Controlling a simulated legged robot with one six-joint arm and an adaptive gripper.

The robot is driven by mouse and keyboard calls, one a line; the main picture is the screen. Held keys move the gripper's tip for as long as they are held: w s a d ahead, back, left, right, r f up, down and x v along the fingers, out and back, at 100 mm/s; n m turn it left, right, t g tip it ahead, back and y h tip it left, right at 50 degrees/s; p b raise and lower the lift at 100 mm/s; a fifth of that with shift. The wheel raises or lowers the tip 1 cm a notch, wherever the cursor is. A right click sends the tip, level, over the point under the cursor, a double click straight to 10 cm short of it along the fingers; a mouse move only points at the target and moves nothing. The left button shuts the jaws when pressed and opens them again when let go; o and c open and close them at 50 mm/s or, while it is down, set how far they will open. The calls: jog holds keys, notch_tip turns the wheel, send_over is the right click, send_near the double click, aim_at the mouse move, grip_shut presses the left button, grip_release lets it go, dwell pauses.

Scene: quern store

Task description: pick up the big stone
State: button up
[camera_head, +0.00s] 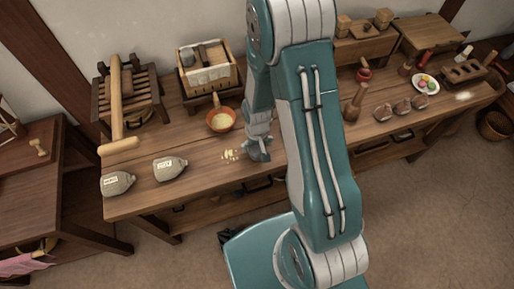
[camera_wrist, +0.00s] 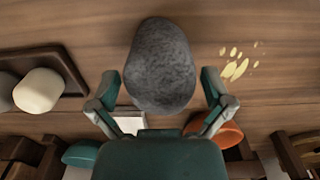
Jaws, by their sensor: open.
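The big stone (camera_wrist: 160,66) is dark grey, speckled and rounded. In the wrist view it lies on the wooden bench between the two fingers of my gripper (camera_wrist: 158,90), which are spread wide on either side of it. A narrow gap seems to show at each side; contact is hard to judge. In the head view my gripper (camera_head: 258,143) is low over the bench, right of the yellow grains. The grey shape under it is small there, and my arm hides much of the bench to its right.
Yellow grains (camera_head: 230,155) and an orange bowl (camera_head: 221,121) lie close by. A dark tray (camera_wrist: 72,70) holds a pale stone (camera_wrist: 38,90) beside a grey one. Two labelled sacks (camera_head: 168,168) (camera_head: 117,183) stand left. Several brown stones (camera_head: 402,108) lie far right.

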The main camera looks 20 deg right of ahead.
jog(key=shift+a, duration=0.25)
jog(key=shift+d, duration=0.25)
jog(key=c, duration=1.1)
